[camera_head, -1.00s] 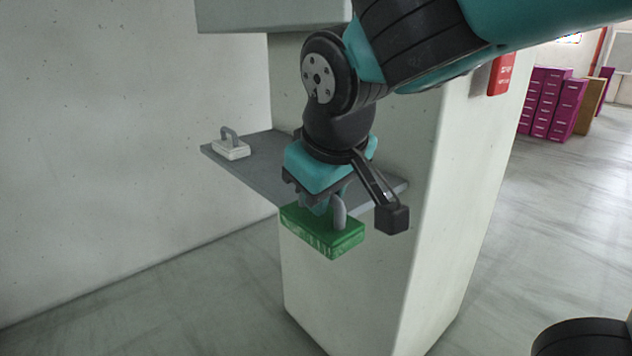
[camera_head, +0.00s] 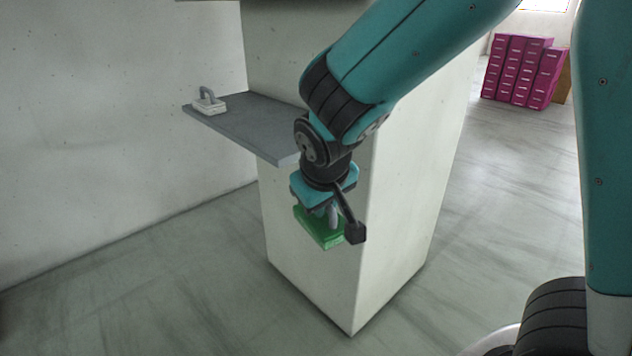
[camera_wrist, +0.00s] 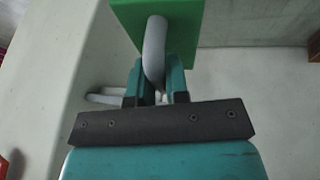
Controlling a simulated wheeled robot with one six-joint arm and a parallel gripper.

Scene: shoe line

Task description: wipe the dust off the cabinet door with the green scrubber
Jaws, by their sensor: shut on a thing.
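The green scrubber (camera_head: 318,228) is a green block with a grey handle, held below my gripper (camera_head: 331,208) in the head view. In the wrist view my gripper (camera_wrist: 160,92) is shut on the scrubber's grey handle (camera_wrist: 154,50), and the green block (camera_wrist: 182,18) shows at the top edge. The scrubber hangs in front of the pale pillar, off the grey shelf and below its height. I cannot make out the cabinet door or any dust.
A grey shelf (camera_head: 245,128) juts from the pale pillar (camera_head: 395,220). A white scrubber with a grey handle (camera_head: 209,103) sits on its far left end. Magenta boxes (camera_head: 518,72) stand far off at the right. The floor (camera_head: 150,285) before the shelf is clear.

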